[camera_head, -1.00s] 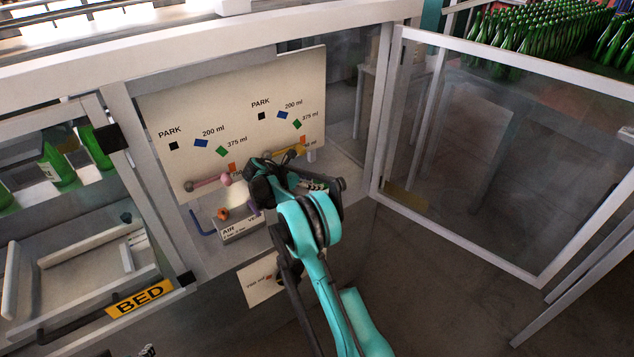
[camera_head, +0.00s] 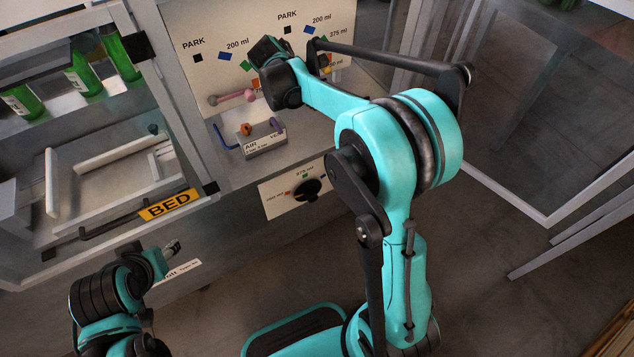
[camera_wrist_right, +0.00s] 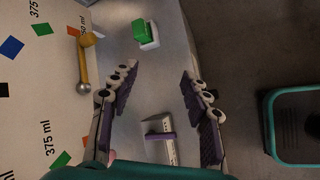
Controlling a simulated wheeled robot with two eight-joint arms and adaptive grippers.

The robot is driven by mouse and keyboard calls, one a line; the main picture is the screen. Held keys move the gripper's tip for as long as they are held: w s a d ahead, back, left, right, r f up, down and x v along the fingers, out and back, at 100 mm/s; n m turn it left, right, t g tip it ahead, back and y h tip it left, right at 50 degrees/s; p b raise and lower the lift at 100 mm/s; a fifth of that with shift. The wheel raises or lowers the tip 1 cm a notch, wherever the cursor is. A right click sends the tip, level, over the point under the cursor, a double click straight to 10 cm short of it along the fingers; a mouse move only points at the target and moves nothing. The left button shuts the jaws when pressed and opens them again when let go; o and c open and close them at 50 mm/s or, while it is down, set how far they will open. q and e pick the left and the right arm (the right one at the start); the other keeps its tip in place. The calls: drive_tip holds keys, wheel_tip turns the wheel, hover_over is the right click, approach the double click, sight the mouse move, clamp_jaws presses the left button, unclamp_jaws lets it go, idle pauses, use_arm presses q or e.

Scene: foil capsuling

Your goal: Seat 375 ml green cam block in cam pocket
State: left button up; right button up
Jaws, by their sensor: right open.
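The green cam block (camera_wrist_right: 141,29) sits on a small white base (camera_wrist_right: 148,41) at the top of the right wrist view. I cannot tell whether that base is the cam pocket. In the head view my right arm hides the block. My right gripper (camera_wrist_right: 158,86) is open and empty, with its purple-padded fingers spread. The block lies beyond the fingertips, apart from them. In the head view my right wrist is in front of the white panel and its fingers are hard to make out. My left gripper (camera_head: 172,247) is low at the left, away from the panel; its opening is unclear.
The upright panel (camera_head: 185,20) has coloured volume marks, a pink lever (camera_head: 232,97) and a yellow lever (camera_wrist_right: 84,65). A grey AIR box (camera_head: 265,143) with a purple handle stands below. A black dial (camera_head: 306,188) is on the front. The BED tray (camera_head: 90,215) is left.

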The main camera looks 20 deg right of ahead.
drive_tip(key=s+a+m+t+y, duration=0.1)
drive_tip(key=s+a+m, duration=0.3)
drive_tip(key=s, duration=0.5)
drive_tip(key=s+a+f+m+t+y, duration=0.1)
drive_tip(key=s+a+m+y, duration=0.2)
drive_tip(key=s, duration=0.6)
drive_tip(key=s+a+m+t+y, duration=0.2)
drive_tip(key=s+a+m, duration=0.3)
drive_tip(key=s, duration=0.4)
drive_tip(key=shift+s+a+f+m+y, duration=0.25)
drive_tip(key=shift+f+m+y, duration=0.15)
drive_tip(key=shift+m, duration=0.1)
drive_tip(key=shift+r, duration=0.1)
